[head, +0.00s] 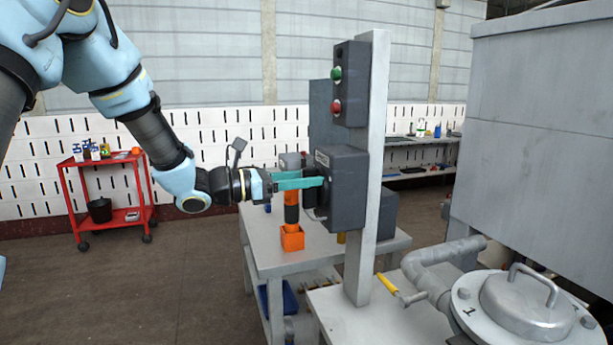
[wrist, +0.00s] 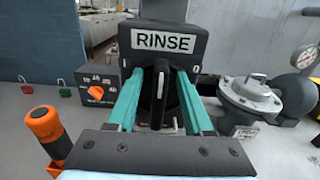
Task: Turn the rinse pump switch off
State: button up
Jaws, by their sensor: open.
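The rinse pump switch is a dark box labelled RINSE (wrist: 163,41) with a black rotary handle (wrist: 158,95) on its face. The handle stands about upright in the wrist view. A small mark that looks like a 0 is right of it; the mark at left is unclear. In the head view the switch box (head: 347,190) is mounted on a grey post. My gripper (head: 322,182) reaches it from the left. Its teal fingers are open, one on each side of the handle in the wrist view (wrist: 160,82). I cannot tell whether they touch it.
A box with red and green buttons (head: 350,85) sits above on the same post (head: 367,230). A dial with an orange knob (wrist: 96,92) and an orange-capped tool (wrist: 45,125) are at left in the wrist view. A lidded vessel (head: 525,305) with a yellow-handled valve (head: 388,284) stands right.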

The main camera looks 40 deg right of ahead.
grip_shut()
dwell(0.4)
